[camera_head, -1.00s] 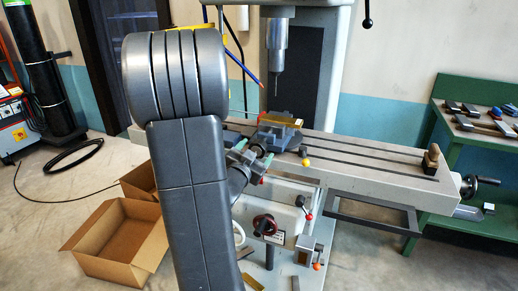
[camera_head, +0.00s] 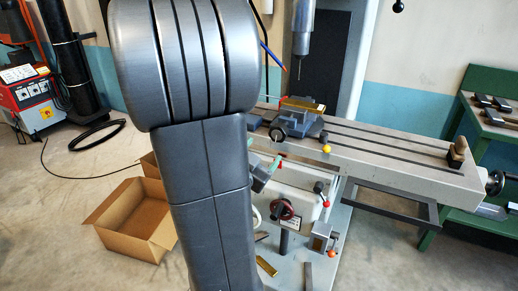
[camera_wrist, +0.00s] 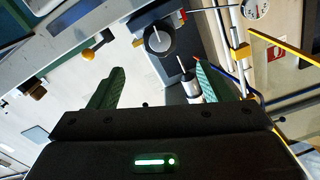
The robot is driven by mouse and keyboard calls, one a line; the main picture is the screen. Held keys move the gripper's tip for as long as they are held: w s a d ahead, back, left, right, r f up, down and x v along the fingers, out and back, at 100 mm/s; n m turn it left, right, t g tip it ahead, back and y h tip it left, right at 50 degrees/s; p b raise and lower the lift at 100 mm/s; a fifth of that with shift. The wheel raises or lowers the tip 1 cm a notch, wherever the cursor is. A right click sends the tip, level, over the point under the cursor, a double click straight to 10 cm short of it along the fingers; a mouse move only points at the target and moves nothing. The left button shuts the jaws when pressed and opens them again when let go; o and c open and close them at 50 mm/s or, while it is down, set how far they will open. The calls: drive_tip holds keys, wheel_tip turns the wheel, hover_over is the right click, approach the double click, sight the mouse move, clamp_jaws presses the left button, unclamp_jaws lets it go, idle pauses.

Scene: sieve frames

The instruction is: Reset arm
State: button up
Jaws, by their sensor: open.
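My gripper (camera_wrist: 160,88) shows in the wrist view with its two green fingers apart and nothing between them. In the head view my arm stands large in front and hides most of the gripper; a green fingertip (camera_head: 262,176) shows just right of the arm, in front of the milling machine's table. The machine table (camera_head: 395,150) runs across the middle right. A vise (camera_head: 298,118) sits on it with a brass-coloured piece (camera_head: 304,104) on top. The vise's round handle end (camera_wrist: 160,40) shows beyond the fingers in the wrist view.
An open cardboard box (camera_head: 135,215) stands on the floor at left. The spindle (camera_head: 303,35) hangs above the vise. A green workbench (camera_head: 485,130) with metal parts is at right. A red machine (camera_head: 30,95) and a dark cylinder (camera_head: 70,60) stand back left. Floor at front left is clear.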

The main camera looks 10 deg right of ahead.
sight(277, 135)
drive_tip(key=p+x, duration=0.1)
drive_tip(key=x, duration=1.2)
drive_tip(key=shift+w+d, duration=0.25)
drive_tip(key=shift+w, duration=0.15)
drive_tip(key=shift+f, duration=0.1)
